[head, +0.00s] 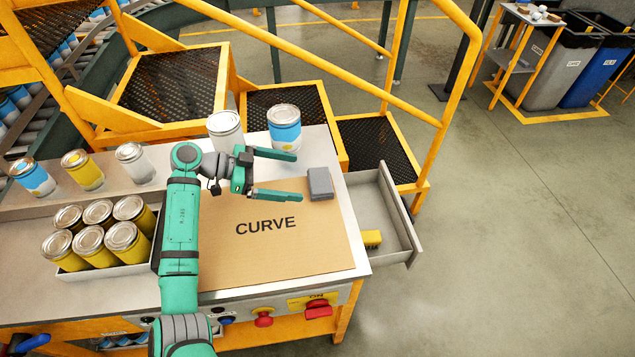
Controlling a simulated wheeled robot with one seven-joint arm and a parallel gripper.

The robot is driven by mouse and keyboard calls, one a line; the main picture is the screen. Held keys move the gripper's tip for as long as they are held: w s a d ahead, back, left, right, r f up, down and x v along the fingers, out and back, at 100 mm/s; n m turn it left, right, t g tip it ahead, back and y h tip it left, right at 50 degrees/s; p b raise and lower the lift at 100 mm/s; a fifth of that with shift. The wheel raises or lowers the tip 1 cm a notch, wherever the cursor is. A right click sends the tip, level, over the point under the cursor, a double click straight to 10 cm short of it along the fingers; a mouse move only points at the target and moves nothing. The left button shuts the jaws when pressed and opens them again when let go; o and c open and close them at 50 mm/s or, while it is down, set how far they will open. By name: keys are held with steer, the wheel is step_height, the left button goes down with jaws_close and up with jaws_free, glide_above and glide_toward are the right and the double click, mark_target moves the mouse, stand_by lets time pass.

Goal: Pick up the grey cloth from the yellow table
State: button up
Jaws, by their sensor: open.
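My gripper (298,177) is open and empty in the head view, over the right part of the workbench (334,157), its fingers pointing right. A small grey block-like item (320,183) lies on the bench just right of the fingertips, apart from them; I cannot tell whether it is a folded cloth. A small yellow-framed table (513,62) stands far off at the top right. Small pale items (538,13) lie on its top, too small to tell whether one is a grey cloth.
Cans (284,128) stand along the bench's back, and several yellow cans (97,240) fill a tray at left. An open drawer (397,215) juts out at right. Yellow steps and a railing (453,95) rise behind. Bins (595,75) stand beside the far table. The right floor is clear.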

mark_target(321, 179)
steer(key=x, duration=1)
steer(key=shift+w, duration=0.25)
steer(key=c, duration=1.1)
